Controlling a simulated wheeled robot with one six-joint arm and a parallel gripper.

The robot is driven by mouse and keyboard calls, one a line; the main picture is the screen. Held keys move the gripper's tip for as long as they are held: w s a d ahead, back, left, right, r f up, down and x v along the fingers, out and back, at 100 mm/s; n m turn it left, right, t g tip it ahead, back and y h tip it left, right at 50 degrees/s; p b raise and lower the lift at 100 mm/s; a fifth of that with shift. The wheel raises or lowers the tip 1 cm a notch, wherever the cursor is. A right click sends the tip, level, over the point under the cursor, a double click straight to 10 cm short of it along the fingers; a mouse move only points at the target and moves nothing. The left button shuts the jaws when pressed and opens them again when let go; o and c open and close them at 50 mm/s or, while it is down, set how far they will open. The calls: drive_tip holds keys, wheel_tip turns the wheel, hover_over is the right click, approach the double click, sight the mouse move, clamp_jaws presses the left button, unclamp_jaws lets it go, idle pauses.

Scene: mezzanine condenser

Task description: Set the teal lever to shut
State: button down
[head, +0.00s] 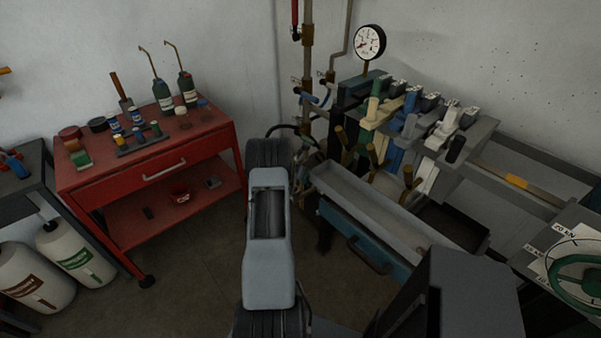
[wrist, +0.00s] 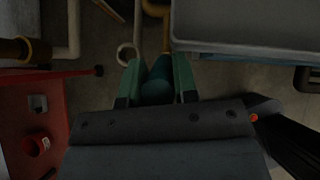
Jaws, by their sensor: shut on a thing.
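In the wrist view my gripper (wrist: 157,66) has its two green fingers closed on a dark teal piece (wrist: 157,88), which I take to be the teal lever. Only a part of it shows between the fingers. Its far end and its pivot are hidden, so I cannot tell its angle. A brass pipe (wrist: 153,9) runs just beyond the fingertips. In the head view my own arm covers the gripper and the held piece.
A red cart (head: 205,130) with bottles stands at left. A grey tray (head: 362,205) and a bank of coloured levers (head: 408,128) are at right. Pipes (head: 307,60) climb the wall behind. A dial gauge (head: 369,42) stands above the bank. Floor shows between cart and tray.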

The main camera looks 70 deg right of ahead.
drive_tip(key=c, duration=0.9)
unclamp_jaws()
drive_tip(key=b+v, duration=0.1)
drive_tip(key=v, duration=1.2)
drive_tip(key=shift+a+r, duration=0.25)
drive_tip(key=shift+a, duration=0.05)
